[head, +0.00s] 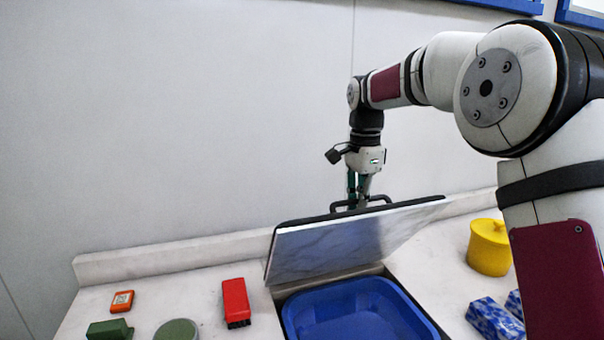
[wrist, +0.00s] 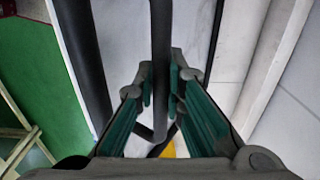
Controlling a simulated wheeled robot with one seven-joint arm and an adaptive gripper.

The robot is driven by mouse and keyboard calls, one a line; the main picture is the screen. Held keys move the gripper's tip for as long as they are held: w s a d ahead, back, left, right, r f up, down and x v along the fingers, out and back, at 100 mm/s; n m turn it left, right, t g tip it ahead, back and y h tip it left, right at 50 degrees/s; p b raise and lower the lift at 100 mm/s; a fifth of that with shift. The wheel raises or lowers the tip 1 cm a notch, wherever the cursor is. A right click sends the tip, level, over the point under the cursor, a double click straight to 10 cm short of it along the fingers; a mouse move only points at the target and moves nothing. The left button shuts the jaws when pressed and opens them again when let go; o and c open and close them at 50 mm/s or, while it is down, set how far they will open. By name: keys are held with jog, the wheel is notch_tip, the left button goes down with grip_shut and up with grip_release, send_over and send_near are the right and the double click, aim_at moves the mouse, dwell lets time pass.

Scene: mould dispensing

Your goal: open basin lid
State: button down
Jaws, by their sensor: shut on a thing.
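The basin lid (head: 345,240) stands raised and tilted behind the basin, with its pale underside facing the head camera. Its dark bar handle (head: 335,206) shows at the lid's upper edge, and the handle also shows in the wrist view (wrist: 161,60). My gripper (head: 358,200) is at the handle behind the lid's top edge, and its green-padded fingers (wrist: 161,90) are shut around the bar. The blue basin (head: 355,310) lies uncovered in the counter below the lid. The fingertips are partly hidden by the lid in the head view.
A red block-like object (head: 236,300), an orange item (head: 122,300), a green block (head: 110,330) and a green round item (head: 177,331) lie left of the basin. A yellow lidded pot (head: 489,248) and blue-white blocks (head: 493,319) are on the right. A wall stands close behind.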

jog(key=w, duration=0.1)
jog(key=w+a+r+b, duration=0.1)
jog(key=w+b, duration=0.1)
jog(key=shift+w+a+r, duration=0.15)
jog(key=shift+w+r, duration=0.15)
jog(key=shift+w, duration=0.1)
jog(key=shift+w+a+r+b, duration=0.15)
jog(key=shift+w+a+b, duration=0.1)
jog(key=shift+w, duration=0.4)
jog(key=shift+w+a+r+b, duration=0.15)
jog(key=shift+w+r+b, duration=0.05)
jog(key=shift+w, duration=0.45)
jog(key=shift+w+a+r+b, duration=0.15)
jog(key=shift+w+a+b, duration=0.1)
jog(key=shift+w, duration=0.4)
